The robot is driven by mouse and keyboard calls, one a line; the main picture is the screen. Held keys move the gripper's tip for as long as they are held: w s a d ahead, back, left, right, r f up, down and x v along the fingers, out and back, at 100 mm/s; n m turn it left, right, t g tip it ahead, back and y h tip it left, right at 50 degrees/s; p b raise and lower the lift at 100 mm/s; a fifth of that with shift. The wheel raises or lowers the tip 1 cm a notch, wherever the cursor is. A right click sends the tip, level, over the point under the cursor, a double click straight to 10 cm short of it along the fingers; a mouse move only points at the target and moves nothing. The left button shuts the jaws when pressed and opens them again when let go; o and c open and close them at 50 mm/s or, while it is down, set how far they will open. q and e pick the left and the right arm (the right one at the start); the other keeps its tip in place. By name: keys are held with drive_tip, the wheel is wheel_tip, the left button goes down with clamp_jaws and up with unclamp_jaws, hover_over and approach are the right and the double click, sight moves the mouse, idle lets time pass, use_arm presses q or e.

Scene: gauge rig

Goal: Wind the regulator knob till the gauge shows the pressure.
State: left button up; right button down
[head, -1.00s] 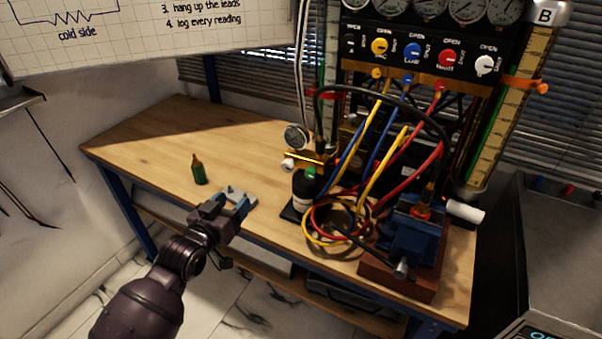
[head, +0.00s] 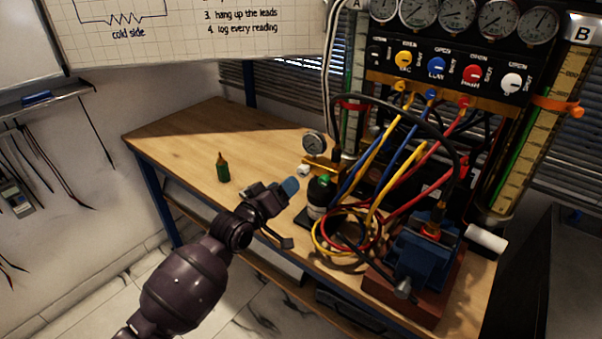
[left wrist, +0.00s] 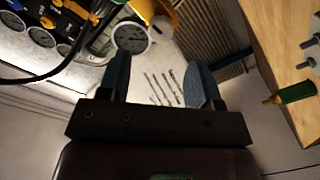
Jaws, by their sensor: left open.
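The small round gauge (head: 314,144) with a white dial stands on a brass regulator body (head: 322,164) at the left of the rig. A pale knob-like end (head: 303,169) sticks out below the gauge. The gauge also shows in the left wrist view (left wrist: 131,37), beyond the left finger; its reading is too small to tell. My left gripper (head: 287,188) is open and empty, over the table's front part, just short of the regulator and the dark bottle. Its two blue fingers show apart in the left wrist view (left wrist: 160,78). My right gripper is not in view.
A dark bottle with a green top (head: 320,193) stands below the regulator. Coiled hoses (head: 346,240) and a blue vise (head: 418,252) lie to the right. A small green bottle (head: 222,168) stands left on the wooden table (head: 190,138), whose back left is clear.

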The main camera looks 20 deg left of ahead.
sight(300, 172)
use_arm(q)
drive_tip(key=x, duration=0.7)
drive_tip(key=shift+w, duration=0.25)
drive_tip(key=shift+d, duration=0.1)
drive_tip(key=shift+c, duration=0.2)
drive_tip(key=c, duration=0.9)
